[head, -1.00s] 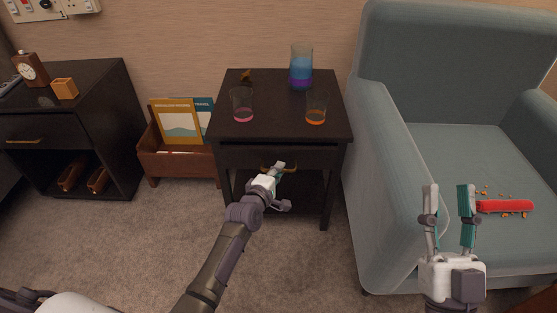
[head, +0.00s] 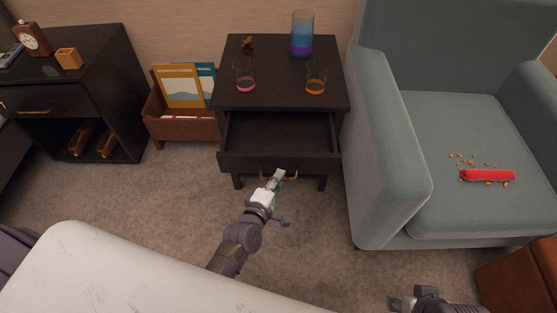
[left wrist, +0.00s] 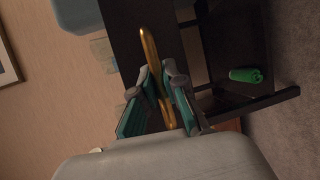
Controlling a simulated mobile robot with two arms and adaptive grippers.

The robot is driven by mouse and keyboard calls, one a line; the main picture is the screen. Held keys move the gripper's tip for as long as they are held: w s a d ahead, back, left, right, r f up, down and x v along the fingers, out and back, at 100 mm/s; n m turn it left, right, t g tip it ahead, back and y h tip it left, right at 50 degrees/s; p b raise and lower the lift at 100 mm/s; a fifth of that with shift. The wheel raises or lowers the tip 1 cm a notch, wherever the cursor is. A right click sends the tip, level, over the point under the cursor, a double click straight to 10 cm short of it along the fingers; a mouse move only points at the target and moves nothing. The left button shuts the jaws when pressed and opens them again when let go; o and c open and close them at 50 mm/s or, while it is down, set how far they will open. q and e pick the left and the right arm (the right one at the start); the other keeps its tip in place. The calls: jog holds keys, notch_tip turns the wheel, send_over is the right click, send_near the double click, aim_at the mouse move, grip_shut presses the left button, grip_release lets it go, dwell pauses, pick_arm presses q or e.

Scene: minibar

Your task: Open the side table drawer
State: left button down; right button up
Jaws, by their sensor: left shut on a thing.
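The dark side table (head: 283,72) stands between the magazine holder and the armchair. Its drawer (head: 277,135) is pulled well out, and the part of its inside that shows is empty. My left gripper (head: 277,178) is at the drawer front, shut on the gold handle (head: 292,176). In the left wrist view the gold handle (left wrist: 149,48) passes between the two fingers of this gripper (left wrist: 158,88). My right gripper (head: 405,302) is at the bottom edge of the head view, cut off, so its fingers cannot be judged.
Glasses with pink (head: 245,76) and orange (head: 316,79) liquid and a layered blue pitcher (head: 302,36) stand on the table. A blue-grey armchair (head: 400,180) is close on the right. A green can (left wrist: 245,75) shows in the left wrist view.

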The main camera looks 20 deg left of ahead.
pick_arm(q)
jog(key=s+d+p, duration=0.1)
jog(key=s, duration=0.5)
jog(key=shift+s+d+p, duration=0.15)
jog(key=shift+d+p, duration=0.2)
jog(key=c, duration=1.2)
grip_release()
jog(key=v, duration=1.2)
jog(key=shift+d, duration=0.1)
